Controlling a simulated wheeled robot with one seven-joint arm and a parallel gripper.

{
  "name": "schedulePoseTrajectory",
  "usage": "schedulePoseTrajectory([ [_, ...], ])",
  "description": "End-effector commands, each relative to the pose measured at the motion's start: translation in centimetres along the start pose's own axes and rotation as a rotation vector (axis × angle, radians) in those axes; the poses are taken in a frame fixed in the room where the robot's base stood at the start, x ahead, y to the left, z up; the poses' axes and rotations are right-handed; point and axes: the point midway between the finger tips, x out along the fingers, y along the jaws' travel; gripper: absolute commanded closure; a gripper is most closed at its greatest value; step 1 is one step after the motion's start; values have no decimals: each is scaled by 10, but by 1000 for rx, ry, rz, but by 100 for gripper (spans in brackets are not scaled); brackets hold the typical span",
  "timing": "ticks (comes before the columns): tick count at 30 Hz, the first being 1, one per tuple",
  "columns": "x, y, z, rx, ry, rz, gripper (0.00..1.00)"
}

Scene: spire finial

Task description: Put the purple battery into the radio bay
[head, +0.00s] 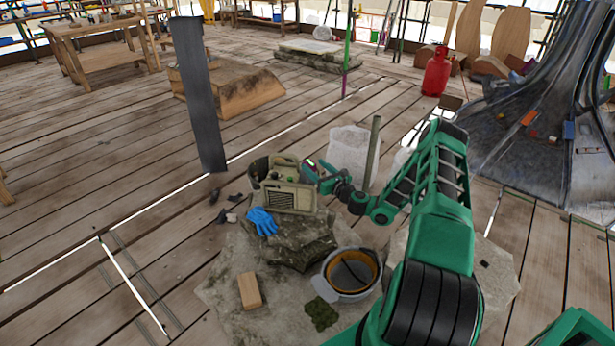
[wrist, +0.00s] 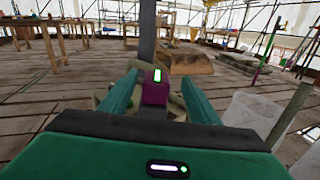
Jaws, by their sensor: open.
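The purple battery (wrist: 156,93) has a lit green strip on top and sits between the two green fingers of my gripper (wrist: 160,79) in the wrist view. The fingers stand apart, with a small gap visible on each side of the battery. In the head view my gripper (head: 320,172) is at the right side of the beige radio (head: 288,194), which stands on a rock. The radio is mostly hidden behind the battery and fingers in the wrist view. The bay is not clearly visible, and I cannot tell how far the battery is inside it.
A blue glove (head: 262,221) lies in front of the radio. A bucket (head: 350,272), a wooden block (head: 249,290) and moss (head: 321,314) are nearer. A dark upright post (head: 199,95) stands behind left; a thin post (head: 372,152) and a whitish translucent block (head: 347,150) stand right.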

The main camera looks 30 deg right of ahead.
Motion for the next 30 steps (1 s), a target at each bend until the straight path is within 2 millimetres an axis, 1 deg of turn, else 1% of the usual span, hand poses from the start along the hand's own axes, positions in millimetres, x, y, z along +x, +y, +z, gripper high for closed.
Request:
schedulePoseTrajectory([
  [1,8,3,-1,-2,-1,3,44],
  [3,18,6,-1,-3,-2,3,44],
  [7,33,5,-1,-2,-1,1,44],
  [10,39,4,-2,-1,0,0,44],
  [17,39,4,-2,0,0,0,44],
  [20,39,4,-2,0,0,0,65],
  [21,39,4,-2,0,0,0,75],
  [23,39,4,-2,0,0,0,89],
  [24,39,4,-2,0,0,0,99],
  [25,39,4,-2,0,0,0,100],
  [30,39,4,-1,0,-1,0,100],
])
